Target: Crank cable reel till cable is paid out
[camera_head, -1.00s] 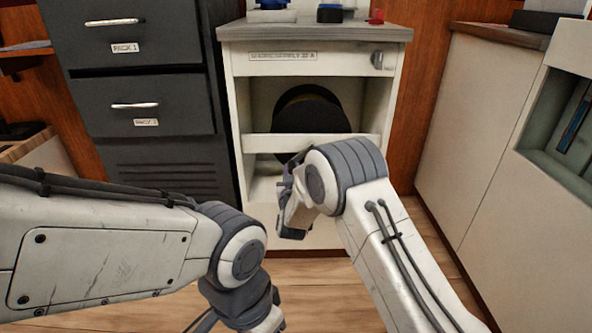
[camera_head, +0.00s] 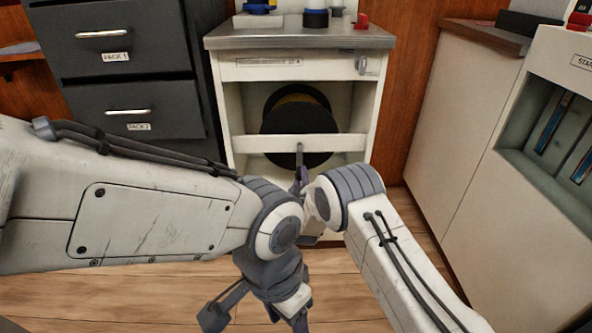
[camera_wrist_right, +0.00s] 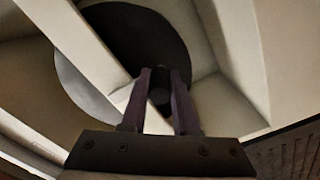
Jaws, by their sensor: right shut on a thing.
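The cable reel (camera_head: 295,118), a large black disc with a yellowish band near its top, sits inside a white cabinet behind a crossbar. My right gripper (camera_head: 299,172) is in front of the crossbar at the reel. In the right wrist view its two dark fingers (camera_wrist_right: 160,95) are shut on a small dark round crank handle (camera_wrist_right: 160,90), with the reel's black disc (camera_wrist_right: 140,35) behind. The rest of the crank is mostly hidden. My left gripper (camera_head: 298,318) hangs low at the bottom of the head view, away from the reel; its finger opening is unclear.
The white cabinet (camera_head: 236,70) has a grey top (camera_head: 300,38) with blue and red items on it. Dark drawers (camera_head: 130,75) stand to the left. A pale cabinet (camera_head: 440,130) and a console with a recess (camera_head: 545,225) stand to the right. Wooden floor lies below.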

